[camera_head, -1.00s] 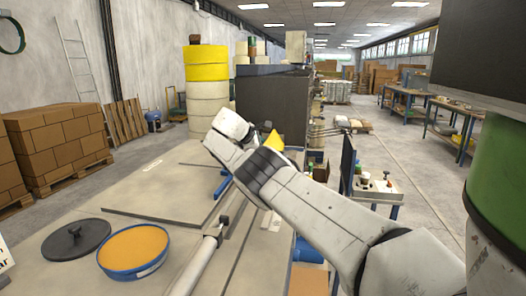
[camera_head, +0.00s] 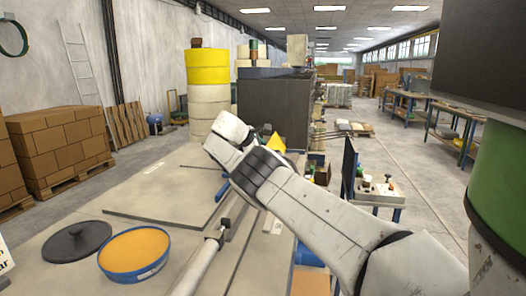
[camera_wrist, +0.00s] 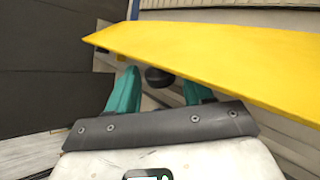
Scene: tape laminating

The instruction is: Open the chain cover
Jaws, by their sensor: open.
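The chain cover appears to be the yellow panel (camera_wrist: 225,55) that crosses the upper part of the wrist view at a slant. A yellow corner (camera_head: 277,142) shows just behind my arm in the head view. A dark round knob (camera_wrist: 158,76) shows between the two teal fingers of my gripper (camera_wrist: 160,84), near their tips. The fingers are apart, and I cannot tell whether either touches the knob. The right finger is close to the panel's lower edge. In the head view my wrist hides the gripper.
A dark machine block (camera_head: 272,105) stands behind my wrist. A pale worktop (camera_head: 150,192) lies to the left, with a blue-rimmed orange tub (camera_head: 134,249) and a dark lid (camera_head: 76,241). A control stand (camera_head: 377,190) stands right of my arm.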

